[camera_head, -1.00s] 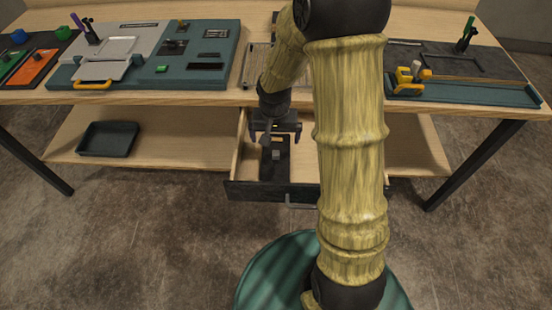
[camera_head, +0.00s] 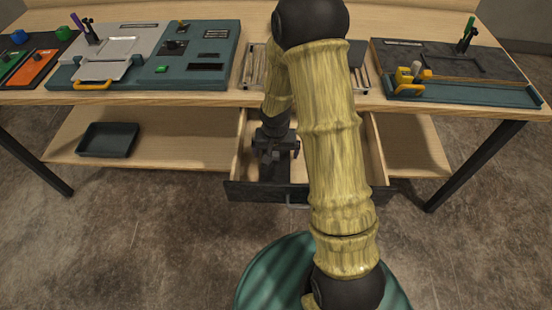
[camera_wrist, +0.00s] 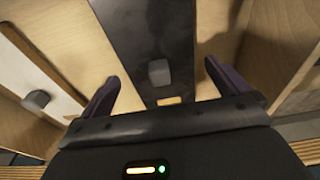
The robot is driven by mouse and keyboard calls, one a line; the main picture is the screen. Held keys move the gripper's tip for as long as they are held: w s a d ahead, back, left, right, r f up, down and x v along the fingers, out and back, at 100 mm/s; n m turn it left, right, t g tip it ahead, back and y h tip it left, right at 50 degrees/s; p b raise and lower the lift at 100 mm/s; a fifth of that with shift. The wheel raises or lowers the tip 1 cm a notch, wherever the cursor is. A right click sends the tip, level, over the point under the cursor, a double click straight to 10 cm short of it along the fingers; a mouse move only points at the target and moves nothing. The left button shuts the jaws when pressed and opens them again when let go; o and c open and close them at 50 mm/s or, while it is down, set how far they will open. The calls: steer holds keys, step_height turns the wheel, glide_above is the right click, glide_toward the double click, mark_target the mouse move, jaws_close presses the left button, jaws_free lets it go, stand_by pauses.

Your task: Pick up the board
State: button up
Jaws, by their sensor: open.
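The board appears to be the long dark strip (camera_wrist: 150,35) in the open drawer, with a grey block (camera_wrist: 158,72) and a small gold patch (camera_wrist: 168,101) on it. In the head view, a dark part of it (camera_head: 272,173) shows just below my gripper (camera_head: 277,152). In the wrist view my gripper (camera_wrist: 162,74) is open, with one finger on each side of the strip and the block between them. No contact shows. My gripper hides most of the strip in the head view.
The drawer (camera_head: 255,190) is pulled out under the table. In the wrist view, its wooden walls are close on both sides, and another grey block (camera_wrist: 36,101) lies left of my gripper. A dark tray (camera_head: 107,139) sits on the lower shelf; consoles (camera_head: 200,50) stand on the table.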

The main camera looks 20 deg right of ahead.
mark_target(277, 154)
steer(key=shift+f, duration=0.5)
steer(key=shift+c, duration=0.4)
steer(key=c, duration=1)
steer(key=shift+o, duration=0.2)
steer(key=shift+w+r, duration=0.1)
steer(key=shift+r, duration=0.05)
step_height(277, 154, up, 10)
steer(key=shift+f+p, duration=0.1)
steer(key=shift+p, duration=0.25)
steer(key=shift+d, duration=0.15)
